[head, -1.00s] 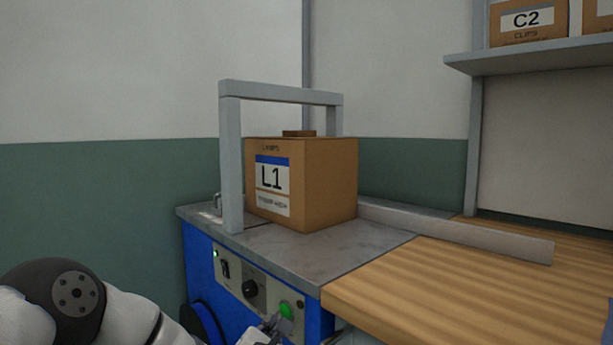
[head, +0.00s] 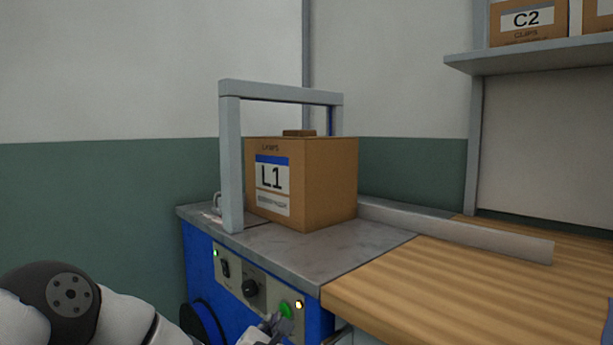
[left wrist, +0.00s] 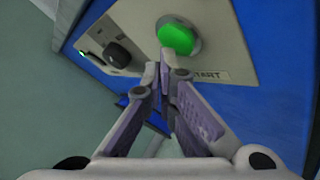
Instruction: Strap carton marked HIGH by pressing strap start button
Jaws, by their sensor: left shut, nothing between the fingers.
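The brown carton (head: 325,185) labelled L1 stands upright on the strapping machine's grey top, at the grey arch (head: 231,165). The small print under L1 is too blurred to read. My left gripper (head: 274,322) is at the panel, just by the button. In the left wrist view its shut, empty fingertips (left wrist: 165,72) are right below the green button (left wrist: 176,36); I cannot tell whether they touch it. My right gripper is not in view.
A black knob (head: 250,288) and a switch (head: 225,268) sit left of the button. A wooden table (head: 450,285) with a grey rail (head: 455,231) adjoins the machine at right. A shelf (head: 540,52) with cartons hangs at upper right.

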